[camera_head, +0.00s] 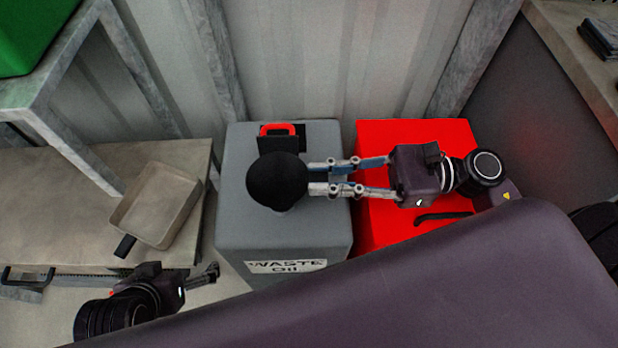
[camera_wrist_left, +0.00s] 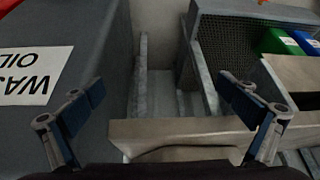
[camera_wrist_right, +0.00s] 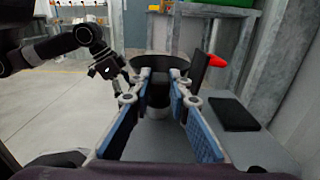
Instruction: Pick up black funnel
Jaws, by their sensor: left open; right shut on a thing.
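The black funnel (camera_head: 277,180) shows as a round dark shape over the top of the grey waste oil container (camera_head: 320,232). My right gripper (camera_head: 312,178) reaches in from the right, and its fingers are closed on the funnel. In the right wrist view, the funnel's wide dark rim (camera_wrist_right: 160,62) shows beyond the fingertips (camera_wrist_right: 160,78), with its narrower part between them. I cannot tell whether the funnel still touches the container. My left gripper (camera_head: 212,274) is low at the left, open and empty; its spread fingers also show in the left wrist view (camera_wrist_left: 165,90).
A red container (camera_head: 385,222) stands right of the grey one. A red handle (camera_head: 280,129) with a black flap is at the grey container's back. A bench (camera_head: 190,165) with a shallow tray (camera_head: 150,230) is at left. A corrugated wall closes the back.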

